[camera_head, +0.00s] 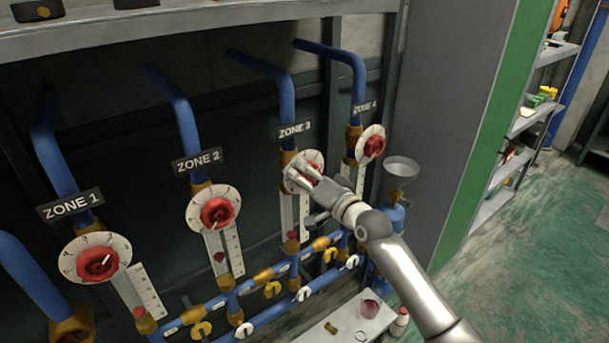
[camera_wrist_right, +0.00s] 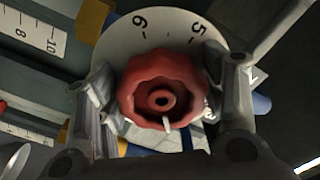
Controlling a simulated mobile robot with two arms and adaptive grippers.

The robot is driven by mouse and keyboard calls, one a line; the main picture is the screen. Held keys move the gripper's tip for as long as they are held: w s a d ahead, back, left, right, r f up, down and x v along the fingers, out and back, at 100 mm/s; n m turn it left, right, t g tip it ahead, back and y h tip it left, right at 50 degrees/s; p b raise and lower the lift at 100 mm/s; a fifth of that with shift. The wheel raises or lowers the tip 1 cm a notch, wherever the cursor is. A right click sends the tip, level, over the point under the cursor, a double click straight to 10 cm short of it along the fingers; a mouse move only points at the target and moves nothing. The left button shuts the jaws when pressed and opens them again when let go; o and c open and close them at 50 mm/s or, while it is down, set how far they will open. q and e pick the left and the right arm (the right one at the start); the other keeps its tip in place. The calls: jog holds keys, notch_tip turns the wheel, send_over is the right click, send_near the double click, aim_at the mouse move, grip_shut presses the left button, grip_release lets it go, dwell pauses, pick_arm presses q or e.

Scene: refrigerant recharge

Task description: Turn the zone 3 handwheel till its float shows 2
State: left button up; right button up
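The zone 3 handwheel is a red scalloped knob on a white numbered dial (camera_head: 289,175), below the black ZONE 3 sign (camera_head: 295,130). My right gripper (camera_head: 308,172) is at this wheel and covers much of it in the head view. In the right wrist view the red handwheel (camera_wrist_right: 160,85) sits between my two fingers, which meet its rim on opposite sides. A 6 and a 5 show on the dial (camera_wrist_right: 165,30) behind it. The zone 3 scale (camera_head: 285,210) hangs below, with its red float (camera_head: 292,235) low down. My left gripper is not in view.
Similar red handwheels stand at zone 1 (camera_head: 97,264), zone 2 (camera_head: 217,211) and zone 4 (camera_head: 374,147). Blue pipes with brass fittings run below. A funnel (camera_head: 401,166) tops a blue bottle (camera_head: 393,215) at the right. Open green floor (camera_head: 530,250) lies further right.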

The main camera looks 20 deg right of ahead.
jog(key=o, duration=0.3)
jog(key=shift+s+d, duration=0.1)
jog(key=v, duration=1.1)
jog(key=shift+s, duration=0.4)
jog(key=shift+d, duration=0.1)
